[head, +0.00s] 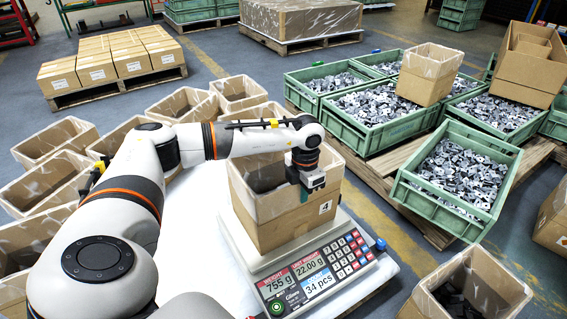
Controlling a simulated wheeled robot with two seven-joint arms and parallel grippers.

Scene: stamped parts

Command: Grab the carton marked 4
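The carton marked 4 (285,222) is an open brown cardboard box with a white "4" label near its right front corner. It stands upright on the counting scale (315,270), whose display reads 755 g, 22.00 g and 34 pcs. My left arm reaches across from the left, over the carton's opening. My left gripper (312,181) points down at the carton's upper rim, near the right side. Its fingers are small and partly hidden, so I cannot tell if they are shut on the wall. My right gripper is not in view.
Several open cartons (55,138) stand at the left and behind my arm. Green crates (455,170) of stamped metal parts sit on a pallet at the right, two with cartons on top. Another open carton (468,287) with dark contents is at the lower right.

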